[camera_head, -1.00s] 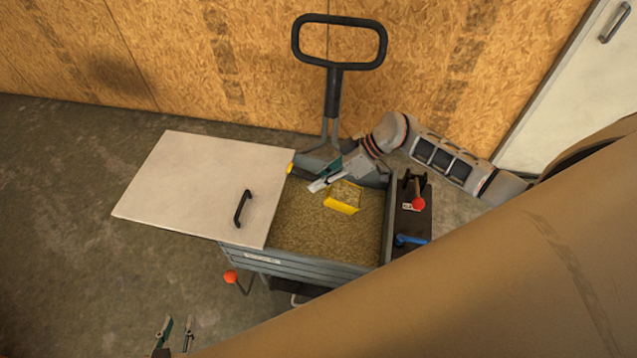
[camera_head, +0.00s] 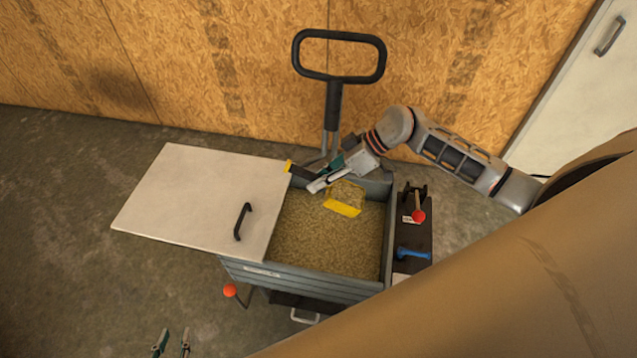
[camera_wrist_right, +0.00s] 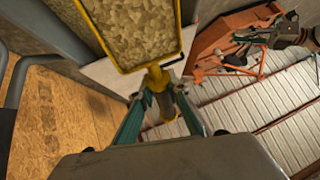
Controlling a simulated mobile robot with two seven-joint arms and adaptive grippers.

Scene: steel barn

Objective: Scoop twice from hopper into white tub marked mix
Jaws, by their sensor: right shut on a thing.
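The scoop (camera_head: 342,209) has a yellow rim and a dark handle with a yellow end. My right gripper (camera_head: 318,183) is shut on its handle, over the back part of the open hopper (camera_head: 310,283). In the right wrist view the scoop (camera_wrist_right: 119,66) is heaped with pale feed and is held by the right gripper (camera_wrist_right: 160,98). Feed (camera_head: 325,240) fills much of the hopper. My left gripper (camera_head: 175,338) is at the bottom edge, its fingers apart and nothing between them. No white tub marked mix is in view.
A pale lid (camera_head: 200,200) with a black handle covers the hopper's left side. A push handle (camera_head: 333,100) rises behind. A side shelf holds a red-knobbed lever (camera_head: 418,216) and a blue-handled item (camera_head: 413,254). A large brown shape (camera_head: 500,270) blocks the lower right.

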